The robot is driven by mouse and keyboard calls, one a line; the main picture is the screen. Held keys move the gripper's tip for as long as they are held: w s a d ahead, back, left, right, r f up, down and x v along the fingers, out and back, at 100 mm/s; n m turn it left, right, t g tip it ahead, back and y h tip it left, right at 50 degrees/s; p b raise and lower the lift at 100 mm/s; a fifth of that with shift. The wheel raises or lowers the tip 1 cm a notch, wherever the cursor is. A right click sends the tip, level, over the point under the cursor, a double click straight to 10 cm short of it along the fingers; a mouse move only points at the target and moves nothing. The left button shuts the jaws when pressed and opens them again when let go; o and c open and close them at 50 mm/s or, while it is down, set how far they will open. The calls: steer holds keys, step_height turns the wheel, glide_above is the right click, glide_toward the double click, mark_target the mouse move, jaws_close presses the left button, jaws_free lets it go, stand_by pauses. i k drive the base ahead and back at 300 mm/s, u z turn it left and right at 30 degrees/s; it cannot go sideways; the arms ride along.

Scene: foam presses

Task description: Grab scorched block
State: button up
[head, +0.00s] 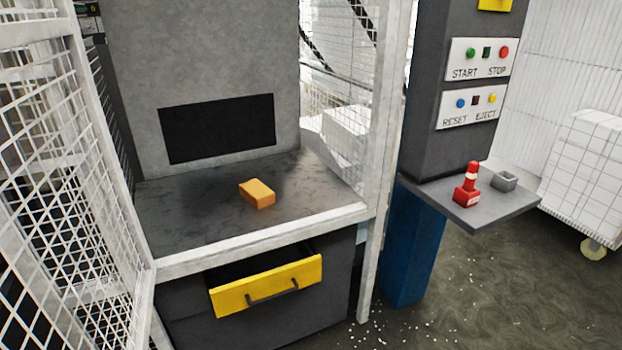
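An orange-brown block (257,194) lies on the dark grey press bed (190,222), a little right of the middle. It is the only block in view. Its top is a lighter orange than its sides; I cannot clearly make out scorch marks on it. The bed around it has darker smudges. My gripper does not show in the head view.
A white mesh fence (70,170) stands left, a white post (384,150) right. A yellow-fronted drawer (266,287) sits partly open below the bed.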

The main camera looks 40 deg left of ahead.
mark_target(255, 192)
steer(key=u, duration=0.55)
steer(key=i, duration=0.75)
steer(key=u, duration=1.3)
steer(key=i, duration=1.8)
steer(key=u, duration=0.25)
